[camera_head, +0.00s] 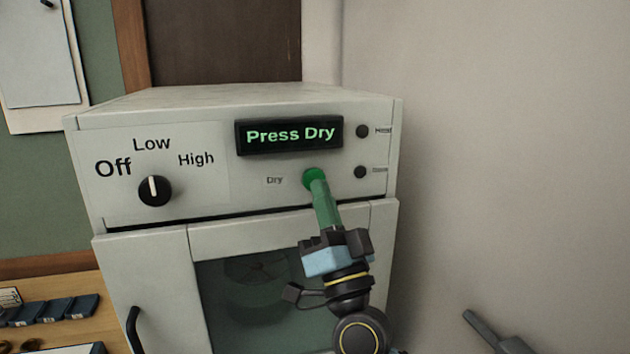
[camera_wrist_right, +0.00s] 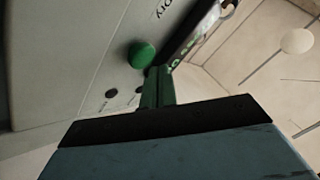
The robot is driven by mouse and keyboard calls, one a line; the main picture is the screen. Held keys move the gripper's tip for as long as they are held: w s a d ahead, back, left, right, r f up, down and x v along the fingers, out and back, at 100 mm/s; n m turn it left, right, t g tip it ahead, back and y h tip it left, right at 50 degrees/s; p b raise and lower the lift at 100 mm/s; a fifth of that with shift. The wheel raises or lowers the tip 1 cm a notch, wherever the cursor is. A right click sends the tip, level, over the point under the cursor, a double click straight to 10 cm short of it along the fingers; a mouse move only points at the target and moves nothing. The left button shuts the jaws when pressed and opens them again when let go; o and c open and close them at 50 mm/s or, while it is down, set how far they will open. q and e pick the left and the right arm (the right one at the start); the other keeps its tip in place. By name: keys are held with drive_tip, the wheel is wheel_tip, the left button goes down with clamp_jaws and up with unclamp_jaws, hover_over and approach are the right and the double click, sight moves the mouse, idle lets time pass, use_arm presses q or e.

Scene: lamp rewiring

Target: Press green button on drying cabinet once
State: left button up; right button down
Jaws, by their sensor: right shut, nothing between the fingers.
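The drying cabinet (camera_head: 215,214) is a pale box with a dark display (camera_head: 289,135) reading "Press Dry" in green. The round green button (camera_head: 311,175) is right of the "Dry" label. My right gripper (camera_head: 320,187) is shut and empty, with its green fingers pointing up at the button and covering its lower edge. In the right wrist view the green button (camera_wrist_right: 141,54) appears whole, beside the tips of my right gripper (camera_wrist_right: 158,75). I cannot tell whether the tips touch it. My left gripper is not in view.
A black dial (camera_head: 155,190) with Off, Low and High marks is on the left of the panel. Two small dark knobs (camera_head: 361,172) are right of the button. A glass door (camera_head: 260,300) with a black handle (camera_head: 133,330) is below. A plain wall (camera_head: 520,150) is at right.

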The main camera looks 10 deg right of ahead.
drive_tip(key=shift+w, duration=0.2)
idle(0.4)
drive_tip(key=shift+w, duration=0.25)
drive_tip(key=shift+w, duration=0.45)
idle(0.7)
drive_tip(key=shift+s, duration=0.1)
drive_tip(key=shift+s+p, duration=0.35)
drive_tip(key=shift+s, duration=0.45)
drive_tip(key=s+p, duration=0.1)
drive_tip(key=s, duration=0.4)
drive_tip(key=shift+d+p, duration=0.1)
drive_tip(key=shift+p, duration=0.25)
